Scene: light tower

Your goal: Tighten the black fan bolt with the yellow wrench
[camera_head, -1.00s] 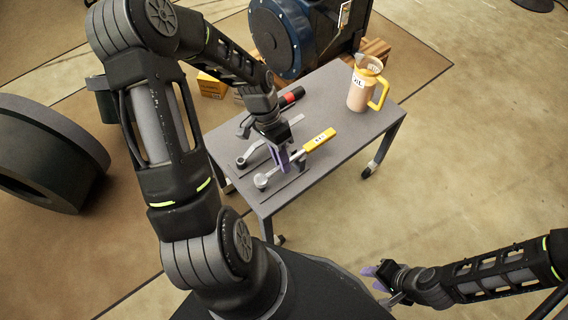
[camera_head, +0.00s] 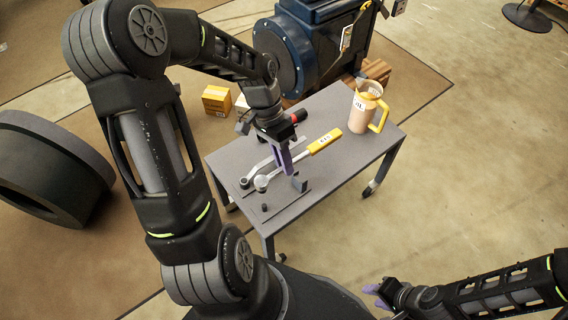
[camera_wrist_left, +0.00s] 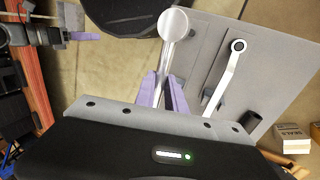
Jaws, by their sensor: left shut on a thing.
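The yellow wrench has a yellow labelled handle (camera_head: 325,141) and a round silver head (camera_head: 262,183). My left gripper (camera_head: 287,166) is shut on the wrench's shaft and holds it above the grey cart. In the left wrist view, the wrench's silver head (camera_wrist_left: 173,24) sticks out beyond my purple left fingertips (camera_wrist_left: 163,92). My right gripper (camera_head: 377,296) is at the lower right, away from the cart, with its purple fingers apart and empty. I cannot make out the black fan bolt; a blue machine (camera_head: 285,58) with a round flange stands behind the cart.
The grey cart (camera_head: 345,172) also bears a second silver wrench (camera_head: 257,172), a black-and-red tool (camera_head: 297,116), a small upright holder (camera_head: 300,184) and a beige jug (camera_head: 359,112) with a yellow handle. A yellow box (camera_head: 217,100) and a large dark ring (camera_head: 45,170) are on the floor.

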